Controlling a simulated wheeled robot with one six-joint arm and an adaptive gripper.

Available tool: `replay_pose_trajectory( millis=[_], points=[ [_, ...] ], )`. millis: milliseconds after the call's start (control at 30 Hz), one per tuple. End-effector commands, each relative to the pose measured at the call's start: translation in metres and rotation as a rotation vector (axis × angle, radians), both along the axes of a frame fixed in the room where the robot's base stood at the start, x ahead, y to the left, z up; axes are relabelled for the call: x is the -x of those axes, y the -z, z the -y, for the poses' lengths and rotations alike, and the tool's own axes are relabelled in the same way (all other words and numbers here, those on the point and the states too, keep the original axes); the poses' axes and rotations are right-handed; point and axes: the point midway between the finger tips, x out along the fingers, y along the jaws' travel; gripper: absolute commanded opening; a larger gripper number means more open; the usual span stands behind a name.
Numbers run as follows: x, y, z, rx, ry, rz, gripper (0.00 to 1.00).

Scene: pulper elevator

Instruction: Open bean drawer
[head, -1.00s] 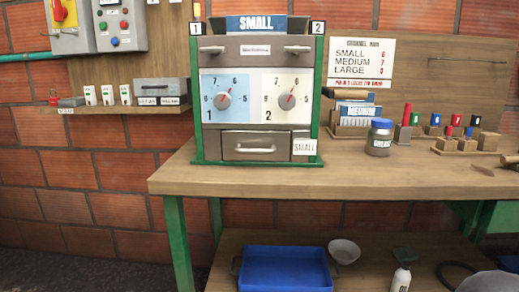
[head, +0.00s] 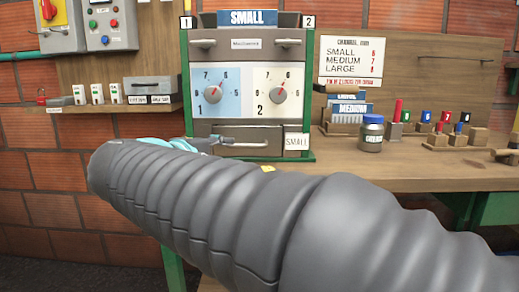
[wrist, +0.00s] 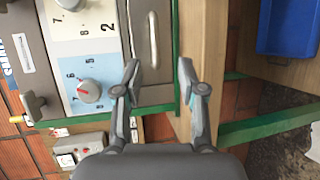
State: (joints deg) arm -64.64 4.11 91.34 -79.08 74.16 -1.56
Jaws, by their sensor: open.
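The bean drawer (head: 262,133) is the grey front at the bottom of the green-framed machine, beside a tag reading SMALL (head: 297,142). It looks closed. Its pale bar handle (head: 250,145) shows in the head view, and also upright in the turned wrist view (wrist: 152,40). My gripper (wrist: 158,68) is open and empty, its two fingers spread in front of the drawer side of the machine. The handle appears just beyond the fingertips, between their lines; I cannot tell the exact gap. In the head view my arm hides most of the gripper and the drawer's lower left.
Two dials (head: 220,97) sit above the drawer. A lidded jar (head: 371,134) and several coloured-handled blocks (head: 440,130) stand on the bench (head: 400,175) to the right. A wall shelf (head: 105,108) is left. A blue tray (wrist: 288,25) lies below the bench.

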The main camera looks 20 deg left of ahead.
Motion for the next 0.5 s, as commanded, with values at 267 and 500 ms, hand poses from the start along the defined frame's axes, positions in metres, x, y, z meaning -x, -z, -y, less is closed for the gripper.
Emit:
replay_pose_trajectory(
  millis=[267,500],
  points=[
    [-0.013,-0.003,-0.011,0.014,-0.015,0.028,0.40],
    [-0.055,0.006,-0.003,0.014,-0.014,0.025,0.40]
  ],
)
